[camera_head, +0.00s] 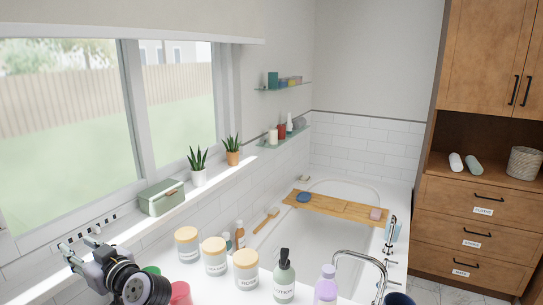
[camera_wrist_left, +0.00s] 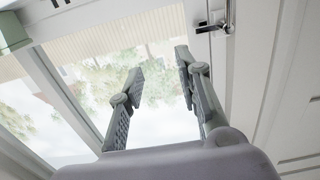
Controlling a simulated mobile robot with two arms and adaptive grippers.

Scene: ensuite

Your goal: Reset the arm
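My left gripper (camera_head: 78,246) is at the lower left of the head view, in front of the window sill and pointing up and toward the window. In the left wrist view its two fingers (camera_wrist_left: 160,72) stand apart with nothing between them, so it is open and empty. The window with its white frame lies beyond the fingers. My right gripper is in neither view.
The sill holds a green box (camera_head: 161,198) and two potted plants (camera_head: 198,167). Jars (camera_head: 215,256) and bottles (camera_head: 284,279) stand near the arm, at the tub's near end. A wooden tray (camera_head: 340,207) spans the bathtub. A window handle (camera_wrist_left: 212,27) is near the fingers in the wrist view.

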